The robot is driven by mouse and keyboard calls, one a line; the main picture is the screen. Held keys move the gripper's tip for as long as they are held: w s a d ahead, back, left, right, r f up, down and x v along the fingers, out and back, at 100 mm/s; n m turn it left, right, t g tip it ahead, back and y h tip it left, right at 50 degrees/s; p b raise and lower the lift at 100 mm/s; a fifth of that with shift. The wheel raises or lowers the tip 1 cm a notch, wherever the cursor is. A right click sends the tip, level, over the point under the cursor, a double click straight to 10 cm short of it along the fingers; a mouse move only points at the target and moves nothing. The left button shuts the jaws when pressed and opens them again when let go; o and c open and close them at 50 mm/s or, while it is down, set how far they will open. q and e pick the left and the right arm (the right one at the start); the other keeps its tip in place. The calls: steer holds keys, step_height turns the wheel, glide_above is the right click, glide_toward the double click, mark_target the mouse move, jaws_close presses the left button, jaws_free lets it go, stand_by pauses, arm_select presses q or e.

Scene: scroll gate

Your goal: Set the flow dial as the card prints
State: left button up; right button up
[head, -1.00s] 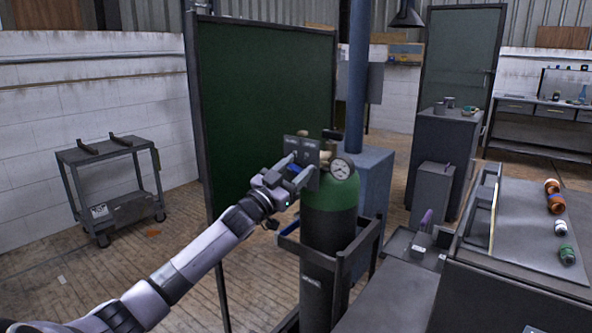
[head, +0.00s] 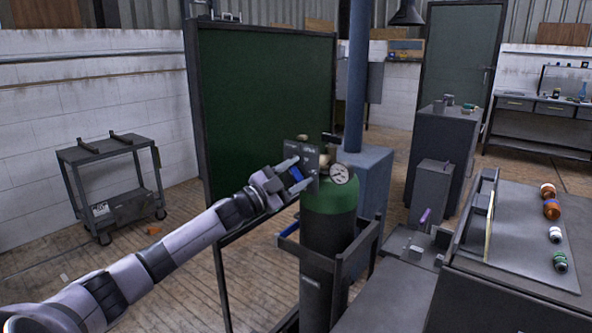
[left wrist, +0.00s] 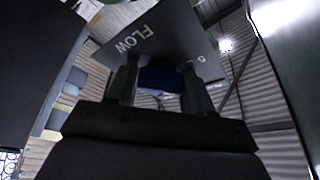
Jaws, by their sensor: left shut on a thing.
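The blue flow dial (head: 297,173) sits on a dark plate (head: 311,157) at the top of a green-shouldered gas cylinder (head: 330,197). My left gripper (head: 295,175) comes in from the left and is shut on the dial. In the left wrist view the blue dial (left wrist: 160,79) lies between the two fingers, and the plate (left wrist: 150,35) reads "FLOW" with a small mark, perhaps a 6, to the right. The dial's pointer and most of its scale are hidden. I cannot make out a readable card. My right gripper is not in view.
A round gauge (head: 339,174) is beside the plate. A dark frame (head: 366,240) surrounds the cylinder. A green panel (head: 265,110) stands close behind my left arm. A bench (head: 520,240) with several small bottles is at right; a cart (head: 110,180) is at left.

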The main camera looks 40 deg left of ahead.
arm_select(q)
steer(key=shift+r+m+h+p, duration=0.1)
steer(key=shift+m+h+p, duration=0.2)
steer(key=shift+m, duration=0.7)
steer(key=shift+m+g+h+p, duration=0.3)
steer(key=shift+m+g, duration=0.3)
steer(key=shift+m, duration=0.6)
steer(key=o, duration=1)
steer(key=shift+c, duration=0.2)
steer(key=v, duration=0.7)
steer(key=shift+b, duration=0.35)
